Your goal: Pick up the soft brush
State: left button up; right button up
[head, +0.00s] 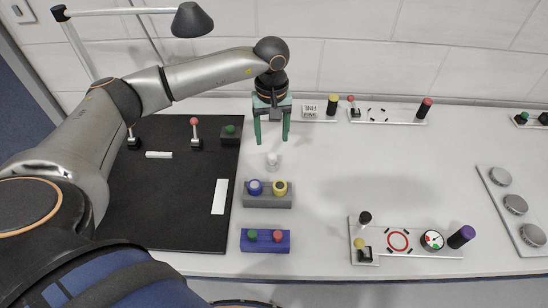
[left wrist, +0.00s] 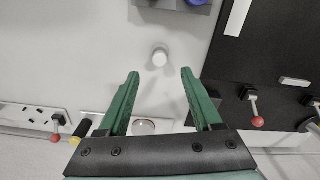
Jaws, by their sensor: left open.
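A small white upright piece with a rounded top (head: 272,160) stands on the white worktop, just in front of my left gripper. It is the likeliest soft brush, but its bristles cannot be made out. In the left wrist view this white piece (left wrist: 160,57) lies just beyond the fingertips, between their lines. My left gripper (head: 272,141) points down with its green fingers apart and nothing between the tips. The open fingers also show in the left wrist view (left wrist: 158,76). My right gripper is not in view.
A grey block (head: 268,201) with blue and yellow knobs and a blue block (head: 265,248) stand nearer me. A black board (head: 165,215) lies left. Panels with knobs stand at the back (head: 390,117) and front right (head: 400,255). The worktop's middle is clear.

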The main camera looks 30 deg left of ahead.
aim_at(272, 154)
pick_arm(q)
jog(key=f, duration=0.4)
jog(key=f+p, duration=0.1)
jog(key=f, duration=0.3)
jog(key=shift+w+a+f, duration=0.15)
jog(key=shift+w+f, duration=0.05)
jog(key=shift+f, duration=0.05)
grip_shut()
